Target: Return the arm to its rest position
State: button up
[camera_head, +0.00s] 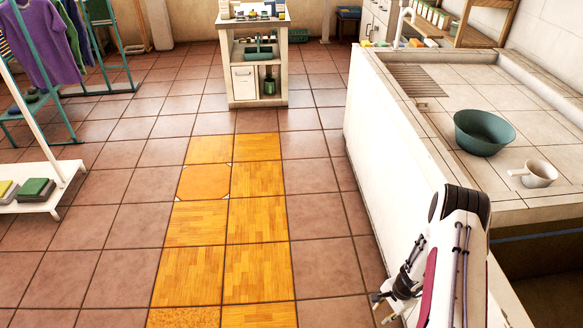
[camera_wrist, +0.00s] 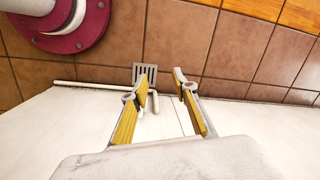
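My gripper (camera_wrist: 160,90) shows in the wrist view with its two yellow-padded fingers apart and nothing between them. It points down past a white wall face toward the brown tiled floor (camera_wrist: 210,50). In the head view my arm is folded at the lower right, beside the white side of the washbasin counter (camera_head: 385,140). The gripper (camera_head: 381,310) is small and partly hidden there, low by the arm's left side.
A green basin (camera_head: 484,132) and a pale mug (camera_head: 536,174) stand on the counter, right of my arm. A trolley (camera_head: 255,65) stands at the back. A clothes rack (camera_head: 75,60) and a low white shelf (camera_head: 40,195) are at left. The middle floor is clear.

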jog(key=s+a+r+n+y, duration=0.1)
jog(key=a+r+n, duration=0.3)
jog(key=r, duration=1.1)
jog(key=a+r+n+y, duration=0.15)
jog(key=a+r, duration=0.45)
jog(key=r, duration=0.8)
jog(key=s+a+r+n+t+h, duration=0.1)
jog(key=s+a+r+n, duration=0.1)
jog(key=s+r, duration=0.4)
jog(key=s+a+r+n+t+h, duration=0.1)
jog(key=s+r, duration=0.6)
jog(key=r, duration=0.8)
jog(key=s+a+r+n+t+h, duration=0.2)
jog(key=s+a+r+n, duration=0.2)
jog(key=s+r, duration=0.3)
jog(key=shift+s+a+r+n+t, duration=0.35)
jog(key=shift+r+n, duration=0.4)
jog(key=shift+r, duration=0.95)
jog(key=shift+o, duration=0.5)
jog(key=shift+w, duration=0.1)
